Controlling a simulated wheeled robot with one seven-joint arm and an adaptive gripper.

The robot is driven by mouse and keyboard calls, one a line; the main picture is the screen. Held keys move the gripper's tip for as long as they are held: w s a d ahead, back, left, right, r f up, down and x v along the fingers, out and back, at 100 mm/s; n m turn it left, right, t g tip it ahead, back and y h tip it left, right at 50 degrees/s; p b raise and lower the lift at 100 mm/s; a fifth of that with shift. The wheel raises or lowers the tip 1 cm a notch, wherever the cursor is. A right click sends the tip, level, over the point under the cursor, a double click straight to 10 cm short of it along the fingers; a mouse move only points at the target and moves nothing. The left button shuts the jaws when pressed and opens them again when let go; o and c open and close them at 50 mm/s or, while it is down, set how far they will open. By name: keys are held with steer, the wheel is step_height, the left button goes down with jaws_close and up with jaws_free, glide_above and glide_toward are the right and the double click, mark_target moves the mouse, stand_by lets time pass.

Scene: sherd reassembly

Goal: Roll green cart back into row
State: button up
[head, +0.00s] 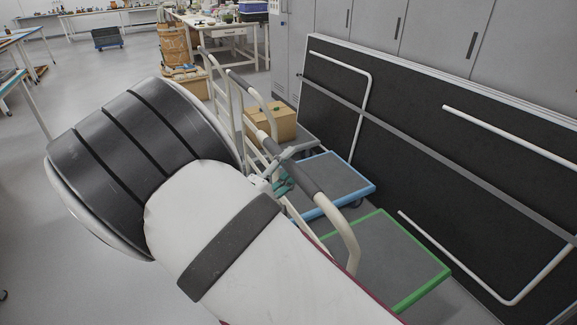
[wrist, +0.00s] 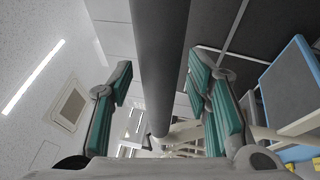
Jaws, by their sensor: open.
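The green cart (head: 372,262) has a grey deck with a green rim and stands at the lower right in the head view, by a dark panel. A pale tube handle (head: 346,245) with a dark grey grip (head: 303,177) rises at its near-left side. My gripper (head: 281,183) is beside this grip, with its teal finger pads partly hidden. In the wrist view, my gripper (wrist: 160,82) is open, with a dark grey bar (wrist: 160,40) running between the fingers. The fingers do not look closed on it. My arm hides the cart's near-left part.
The blue-rimmed cart (head: 338,180) stands just beyond the green cart. Farther back are another handle (head: 240,82) and a cardboard box (head: 283,124). The dark panel (head: 420,150) with white rails bounds the right side. Open floor (head: 50,240) lies to the left.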

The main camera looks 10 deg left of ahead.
steer(key=shift+c, duration=0.4)
jaws_close()
steer(key=w+d+b, duration=0.1)
steer(key=w+d, duration=0.5)
steer(key=d, duration=0.2)
steer(key=shift+d, duration=0.5)
steer(key=shift+o, duration=0.4)
jaws_free()
steer(key=v, duration=1.2)
